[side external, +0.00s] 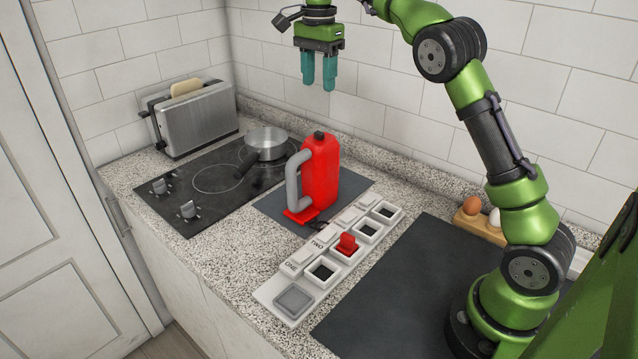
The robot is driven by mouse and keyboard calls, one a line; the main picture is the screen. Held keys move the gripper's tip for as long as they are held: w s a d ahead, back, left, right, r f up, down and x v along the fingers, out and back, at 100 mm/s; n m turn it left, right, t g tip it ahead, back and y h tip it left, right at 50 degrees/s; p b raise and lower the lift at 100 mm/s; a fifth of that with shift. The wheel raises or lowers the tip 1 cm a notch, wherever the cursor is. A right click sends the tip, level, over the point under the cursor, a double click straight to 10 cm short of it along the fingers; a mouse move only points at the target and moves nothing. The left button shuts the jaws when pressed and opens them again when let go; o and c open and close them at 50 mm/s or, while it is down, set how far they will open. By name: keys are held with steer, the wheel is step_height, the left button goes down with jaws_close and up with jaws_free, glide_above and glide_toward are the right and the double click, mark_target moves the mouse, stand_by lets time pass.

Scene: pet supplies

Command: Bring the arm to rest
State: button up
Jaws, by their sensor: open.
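My gripper (319,85) hangs high above the counter, in front of the tiled wall. Its teal fingers point down with a gap between them, and nothing is between them. It is well above and clear of everything on the counter. My green arm rises on the right and bends over at the top of the picture.
A red jug with grey handle (322,172) stands upright on a dark mat (268,207). A white tray (272,290) has several compartments, one holding a red piece (347,243). A saucepan (266,142) sits on the cooktop (160,211), near the toaster (198,120). Eggs (472,206) stand right.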

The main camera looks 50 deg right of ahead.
steer(key=s+a+f+n+t, duration=0.2)
steer(key=s+a+n, duration=0.2)
steer(key=s, duration=0.4)
steer(key=s+a+f+n+t+y, duration=0.1)
steer(key=s+a+n, duration=0.3)
steer(key=s, duration=0.5)
steer(key=s+a+f+n+t+y, duration=0.1)
steer(key=s+a+f+n+t, duration=0.2)
steer(key=s+n, duration=0.3)
steer(key=shift+s+a+f+t, duration=0.2)
steer(key=shift+s+a+t, duration=0.4)
steer(key=shift+s+a, duration=0.45)
